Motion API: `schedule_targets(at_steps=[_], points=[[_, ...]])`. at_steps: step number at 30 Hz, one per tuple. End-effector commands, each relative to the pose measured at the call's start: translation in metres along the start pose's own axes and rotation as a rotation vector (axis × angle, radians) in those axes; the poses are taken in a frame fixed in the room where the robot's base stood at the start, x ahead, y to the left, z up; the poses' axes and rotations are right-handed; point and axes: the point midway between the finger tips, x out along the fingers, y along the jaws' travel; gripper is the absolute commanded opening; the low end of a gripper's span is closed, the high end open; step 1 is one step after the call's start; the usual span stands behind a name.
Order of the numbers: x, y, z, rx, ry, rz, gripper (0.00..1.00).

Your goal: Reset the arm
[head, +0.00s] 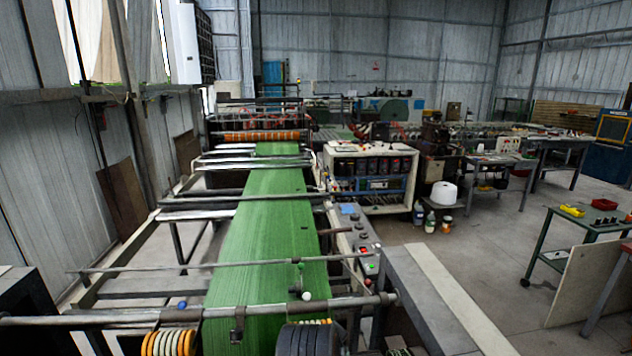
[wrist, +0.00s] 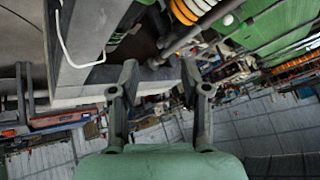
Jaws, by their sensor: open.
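My gripper (wrist: 158,80) shows in the wrist view, with its two dark fingers apart and nothing between them. The wrist view is strongly tilted, with the hall wall in its lower part. Behind the fingers are a grey machine frame and the green sheet (wrist: 270,25). My gripper does not show in the head view. There the green sheet (head: 262,230) runs lengthwise over the rollers of the converting machine.
A control panel (head: 360,240) lines the right side of the sheet. A green trolley (head: 585,220) carries yellow and red items at the right. The floor between has open room.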

Motion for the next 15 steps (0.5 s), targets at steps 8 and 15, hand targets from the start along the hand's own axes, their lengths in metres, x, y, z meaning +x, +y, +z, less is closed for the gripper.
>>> schedule_targets(at_steps=[8, 15], points=[[0.014, 0.086, 0.131, -0.404, 0.187, -0.235, 0.46], [-0.03, 0.141, 0.201, -0.658, 0.362, -0.341, 0.46]])
